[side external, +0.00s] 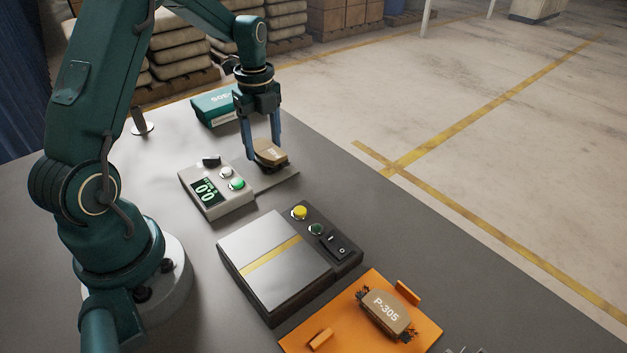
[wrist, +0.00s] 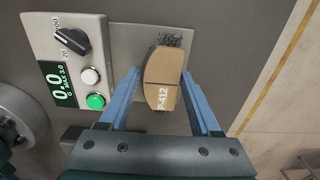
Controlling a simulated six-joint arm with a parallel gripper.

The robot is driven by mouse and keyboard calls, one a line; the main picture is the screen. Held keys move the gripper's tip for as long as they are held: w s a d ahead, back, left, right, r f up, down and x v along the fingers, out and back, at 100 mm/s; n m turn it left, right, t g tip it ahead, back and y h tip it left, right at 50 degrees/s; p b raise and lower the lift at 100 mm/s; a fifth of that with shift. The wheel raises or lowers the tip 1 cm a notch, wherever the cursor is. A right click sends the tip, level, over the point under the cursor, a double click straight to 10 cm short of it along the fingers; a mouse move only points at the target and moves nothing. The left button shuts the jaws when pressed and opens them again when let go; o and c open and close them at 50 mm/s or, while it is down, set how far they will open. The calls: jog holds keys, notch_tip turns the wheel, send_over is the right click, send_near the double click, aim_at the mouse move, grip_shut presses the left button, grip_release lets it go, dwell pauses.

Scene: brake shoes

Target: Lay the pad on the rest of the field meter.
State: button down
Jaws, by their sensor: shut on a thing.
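My gripper (side external: 262,146) is shut on the tan pad (side external: 270,153), with a finger on either side of it. In the wrist view the pad (wrist: 162,82) carries the label P-412 and has dark wiry strands at its far end. The field meter (side external: 216,189) is a pale box with a display reading 0.0, a black knob, a white button and a lit green button. Its rest (side external: 282,182), a flat grey plate, extends from the box's right side. The pad is over this plate; I cannot tell whether it touches.
A grey device (side external: 270,257) with a yellow stripe, buttons and a switch stands in front of the meter. An orange tray (side external: 313,324) holds another pad (side external: 386,312), marked P-305. A teal box (side external: 213,106) lies behind. The table's right edge is close to the rest.

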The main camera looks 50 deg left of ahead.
jog(key=shift+f, duration=0.4)
dwell(0.3)
grip_release()
jog(key=shift+r, duration=0.1)
